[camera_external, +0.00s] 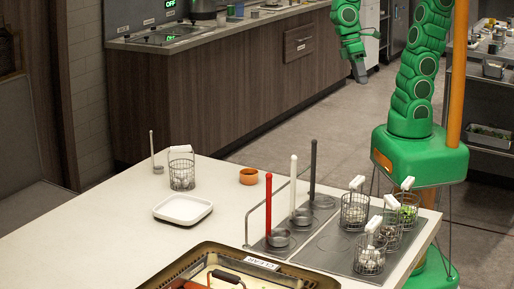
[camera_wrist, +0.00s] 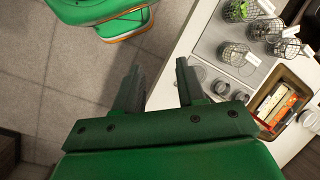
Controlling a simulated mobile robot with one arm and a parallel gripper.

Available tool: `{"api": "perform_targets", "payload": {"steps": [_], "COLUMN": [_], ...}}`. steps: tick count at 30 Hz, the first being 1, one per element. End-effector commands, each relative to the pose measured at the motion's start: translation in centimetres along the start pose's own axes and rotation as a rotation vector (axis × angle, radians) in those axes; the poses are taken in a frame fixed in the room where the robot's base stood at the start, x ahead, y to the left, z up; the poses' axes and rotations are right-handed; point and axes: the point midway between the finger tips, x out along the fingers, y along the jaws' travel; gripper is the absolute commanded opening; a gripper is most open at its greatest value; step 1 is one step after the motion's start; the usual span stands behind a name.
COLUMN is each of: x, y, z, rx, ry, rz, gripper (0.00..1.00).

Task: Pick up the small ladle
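Ladles with a red handle (camera_external: 268,205), a white handle (camera_external: 293,185) and a dark grey handle (camera_external: 313,165) stand upright in the grey well plate on the white counter. Their metal cups sit at the wells. A thin, short metal utensil (camera_external: 152,146), perhaps a small ladle, stands apart at the counter's far left. I cannot tell for certain which one is the small ladle. My gripper (camera_wrist: 159,68) is open and empty in the wrist view. In the external view my gripper (camera_external: 359,70) hangs high, behind the counter, away from every ladle.
Several wire baskets with white handles (camera_external: 369,255) crowd the plate's right side. Another wire basket (camera_external: 182,175), a white dish (camera_external: 183,209) and an orange cup (camera_external: 249,176) stand to the left. A framed tray (camera_external: 207,254) lies in front. The counter between has free room.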

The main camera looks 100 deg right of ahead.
Motion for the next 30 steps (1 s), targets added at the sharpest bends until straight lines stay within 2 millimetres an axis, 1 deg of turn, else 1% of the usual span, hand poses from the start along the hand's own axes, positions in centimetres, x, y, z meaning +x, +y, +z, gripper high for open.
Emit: {"api": "perform_targets", "payload": {"steps": [1,3,8,15,20,24,26,30], "x": [-0.1,-0.4,-0.8,-1.9,-2.8,-3.5,-3.8,-4.7], "y": [-0.9,-2.2,-4.9,-8.5,-10.4,-11.8,-12.3,-13.1], "z": [-0.9,-2.0,-4.6,-8.9,-12.1,-15.1,-16.4,-19.8], "rx": [0.013,0.035,0.089,0.181,0.249,0.313,0.342,0.411], "ry": [-0.014,-0.025,-0.065,-0.123,-0.163,-0.201,-0.218,-0.251], "rz": [-0.032,-0.079,-0.182,-0.339,-0.444,-0.536,-0.574,-0.665], "gripper": [0.4,0.4,0.4,0.4,0.4,0.4,0.4,0.4]}}
